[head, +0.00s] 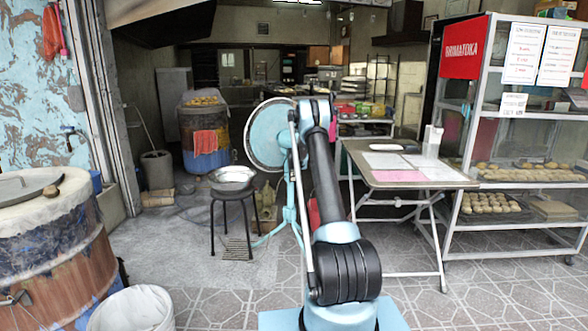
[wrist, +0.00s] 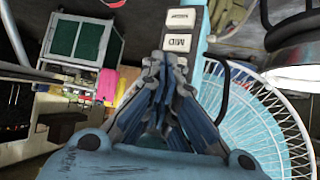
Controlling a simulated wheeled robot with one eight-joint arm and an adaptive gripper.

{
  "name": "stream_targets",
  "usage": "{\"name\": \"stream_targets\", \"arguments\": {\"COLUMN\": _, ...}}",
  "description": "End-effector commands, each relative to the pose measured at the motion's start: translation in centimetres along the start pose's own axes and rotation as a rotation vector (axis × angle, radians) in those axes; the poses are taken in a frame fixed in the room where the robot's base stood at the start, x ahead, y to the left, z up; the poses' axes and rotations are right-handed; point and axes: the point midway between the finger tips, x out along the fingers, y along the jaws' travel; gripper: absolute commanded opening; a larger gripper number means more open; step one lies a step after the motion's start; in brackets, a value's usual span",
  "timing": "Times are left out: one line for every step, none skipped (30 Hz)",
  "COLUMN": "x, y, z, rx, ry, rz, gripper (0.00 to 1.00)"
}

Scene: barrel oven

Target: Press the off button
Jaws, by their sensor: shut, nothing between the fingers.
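A light blue standing fan (head: 268,134) shows in the head view, just left of my raised arm. In the wrist view its white wire guard (wrist: 275,125) fills the right side. Its light blue control panel (wrist: 201,30) is at the top middle, with two white buttons, one labelled HIGH (wrist: 181,19) and one labelled MID (wrist: 179,42), both upside down. I see no button marked off; the panel beyond MID is hidden by my fingers. My gripper (wrist: 165,66) is shut and empty, with its fingertips right beside the MID button in the picture; I cannot tell if they touch the panel.
A black stool with a metal bowl (head: 232,178) stands left of the fan. A folding table (head: 440,177) with papers and a glass-fronted shelf of bread (head: 530,185) are at right. A barrel oven (head: 55,260) and a white bin (head: 132,310) are at left.

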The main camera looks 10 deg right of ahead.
Motion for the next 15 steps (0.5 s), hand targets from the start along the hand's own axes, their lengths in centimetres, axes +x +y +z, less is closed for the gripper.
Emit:
{"name": "stream_targets", "arguments": {"x": 0.02, "y": -0.02, "z": -0.02, "rx": 0.0, "ry": 0.0, "rz": 0.0, "gripper": 0.0}}
{"name": "stream_targets", "arguments": {"x": 0.04, "y": -0.03, "z": -0.03, "rx": 0.0, "ry": 0.0, "rz": 0.0, "gripper": 0.0}}
{"name": "stream_targets", "arguments": {"x": 0.06, "y": -0.05, "z": -0.04, "rx": 0.0, "ry": 0.0, "rz": 0.0, "gripper": 0.0}}
{"name": "stream_targets", "arguments": {"x": 0.08, "y": -0.06, "z": -0.06, "rx": 0.0, "ry": 0.0, "rz": 0.0, "gripper": 0.0}}
{"name": "stream_targets", "arguments": {"x": 0.1, "y": -0.08, "z": -0.07, "rx": 0.0, "ry": 0.0, "rz": 0.0, "gripper": 0.0}}
{"name": "stream_targets", "arguments": {"x": 0.13, "y": -0.1, "z": -0.09, "rx": 0.0, "ry": 0.0, "rz": 0.0, "gripper": 0.0}}
{"name": "stream_targets", "arguments": {"x": 0.15, "y": -0.11, "z": -0.1, "rx": 0.0, "ry": 0.0, "rz": 0.0, "gripper": 0.0}}
{"name": "stream_targets", "arguments": {"x": 0.17, "y": -0.13, "z": -0.12, "rx": 0.0, "ry": 0.0, "rz": 0.0, "gripper": 0.0}}
{"name": "stream_targets", "arguments": {"x": 0.19, "y": -0.14, "z": -0.14, "rx": 0.0, "ry": 0.0, "rz": 0.0, "gripper": 0.0}}
{"name": "stream_targets", "arguments": {"x": 0.21, "y": -0.16, "z": -0.15, "rx": 0.0, "ry": 0.0, "rz": 0.0, "gripper": 0.0}}
{"name": "stream_targets", "arguments": {"x": 0.23, "y": -0.17, "z": -0.17, "rx": 0.0, "ry": 0.0, "rz": 0.0, "gripper": 0.0}}
{"name": "stream_targets", "arguments": {"x": 0.26, "y": -0.2, "z": -0.18, "rx": 0.0, "ry": 0.0, "rz": 0.0, "gripper": 0.0}}
{"name": "stream_targets", "arguments": {"x": 0.28, "y": -0.21, "z": -0.2, "rx": 0.0, "ry": 0.0, "rz": 0.0, "gripper": 0.0}}
{"name": "stream_targets", "arguments": {"x": 0.3, "y": -0.23, "z": -0.21, "rx": 0.0, "ry": 0.0, "rz": 0.0, "gripper": 0.0}}
{"name": "stream_targets", "arguments": {"x": 0.33, "y": -0.24, "z": -0.23, "rx": 0.0, "ry": 0.0, "rz": 0.0, "gripper": 0.0}}
